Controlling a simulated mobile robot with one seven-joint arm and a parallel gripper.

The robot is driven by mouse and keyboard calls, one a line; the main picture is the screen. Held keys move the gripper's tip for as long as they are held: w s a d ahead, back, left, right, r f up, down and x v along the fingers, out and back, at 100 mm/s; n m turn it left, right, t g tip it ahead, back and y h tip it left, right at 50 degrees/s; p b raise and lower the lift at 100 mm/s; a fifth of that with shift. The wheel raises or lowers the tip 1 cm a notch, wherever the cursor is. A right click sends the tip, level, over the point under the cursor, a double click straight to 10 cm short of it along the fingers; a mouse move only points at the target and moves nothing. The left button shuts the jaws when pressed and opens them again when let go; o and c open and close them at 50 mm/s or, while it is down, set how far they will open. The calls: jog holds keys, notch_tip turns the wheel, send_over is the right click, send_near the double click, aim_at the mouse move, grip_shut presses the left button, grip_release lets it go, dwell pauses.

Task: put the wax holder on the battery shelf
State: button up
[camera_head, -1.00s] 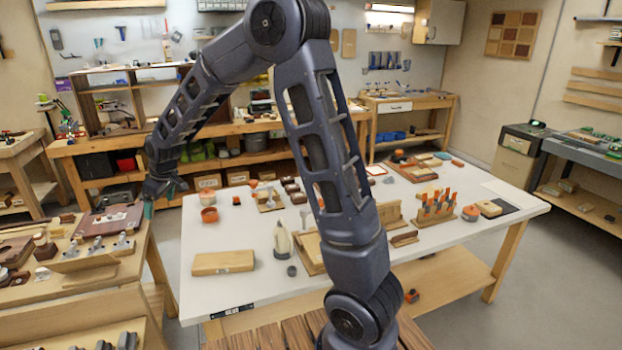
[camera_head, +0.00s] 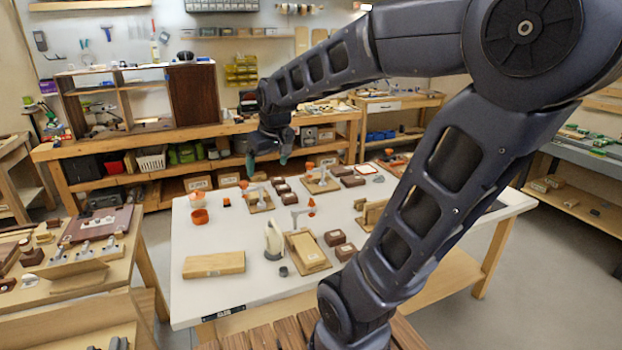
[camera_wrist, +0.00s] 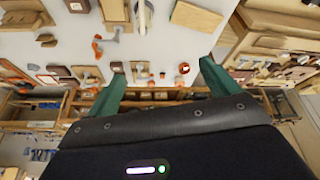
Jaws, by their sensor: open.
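My gripper (camera_head: 267,165) hangs over the far edge of the white table (camera_head: 215,297), with its green fingers pointing down. In the wrist view my gripper (camera_wrist: 162,67) has its two green fingers wide apart with nothing held between them; the table with small items shows beyond. I cannot tell which item is the wax holder. An orange bowl (camera_head: 200,216) and a small orange pot (camera_head: 197,200) stand at the table's far left. A wooden open-shelf unit (camera_head: 95,90) stands on the back bench; I cannot tell whether one of its shelves is the battery shelf.
A cluttered bench (camera_head: 98,268) stands at left. My arm hides the table's right part. The table's front-left strip is clear.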

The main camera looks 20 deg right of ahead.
jog(key=s+d+f+m, duration=0.1)
jog(key=s+d+m, duration=0.2)
jog(key=s+d, duration=0.4)
jog(key=s, duration=0.4)
jog(key=shift+s+d+m+h, duration=0.3)
jog(key=shift+d+h, duration=0.1)
